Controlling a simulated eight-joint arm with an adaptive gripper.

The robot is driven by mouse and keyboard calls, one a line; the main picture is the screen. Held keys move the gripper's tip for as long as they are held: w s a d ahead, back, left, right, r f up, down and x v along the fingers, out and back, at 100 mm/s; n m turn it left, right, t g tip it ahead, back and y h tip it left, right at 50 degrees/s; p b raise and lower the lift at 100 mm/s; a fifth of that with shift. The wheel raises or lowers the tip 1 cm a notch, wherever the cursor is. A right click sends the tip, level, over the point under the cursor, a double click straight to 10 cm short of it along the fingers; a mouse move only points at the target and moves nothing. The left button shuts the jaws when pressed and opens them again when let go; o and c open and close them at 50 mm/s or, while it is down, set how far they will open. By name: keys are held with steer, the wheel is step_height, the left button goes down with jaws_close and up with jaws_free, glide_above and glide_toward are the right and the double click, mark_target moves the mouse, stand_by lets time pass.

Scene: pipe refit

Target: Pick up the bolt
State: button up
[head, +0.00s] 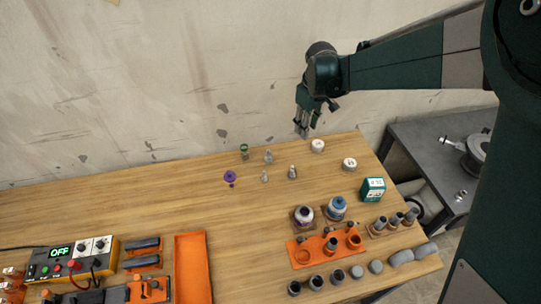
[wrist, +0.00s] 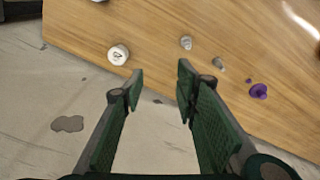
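Several small grey metal pieces stand at the back of the wooden table: one (head: 268,157), one (head: 264,176) and a darker one (head: 292,172). They are too small to tell which is the bolt. Two grey pieces show in the wrist view, one at the top (wrist: 186,42) and one to its right (wrist: 218,63). My gripper (head: 301,125) hangs above the table's back edge, by the wall, up and to the right of these pieces. In the wrist view my gripper (wrist: 160,74) has its two green-padded fingers apart, with nothing between them.
A purple piece (head: 230,176), a green-topped piece (head: 244,151) and white round caps (head: 317,146) (head: 349,164) are nearby. A green box (head: 372,189) and an orange fitting holder (head: 303,257) stand front right. The table's (head: 130,200) left middle is clear.

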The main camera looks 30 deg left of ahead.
mark_target(268, 151)
steer(key=s+a+f+n, duration=0.1)
steer(key=a+f, duration=0.3)
steer(key=a, duration=0.1)
steer(key=s+a+f+n, duration=0.1)
steer(key=a+f, duration=0.3)
steer(key=a, duration=0.1)
steer(key=s+a+f+n+g, duration=0.1)
steer(key=a+f, duration=0.3)
steer(key=shift+s+a+f+h, duration=0.25)
steer(key=shift+a+f+h, duration=0.1)
steer(key=shift+a+h, duration=0.05)
steer(key=shift+f, duration=1.3)
steer(key=shift+a+f+b, duration=0.1)
steer(key=shift+f+b, duration=0.2)
steer(key=shift+f, duration=2.3)
jaws_close()
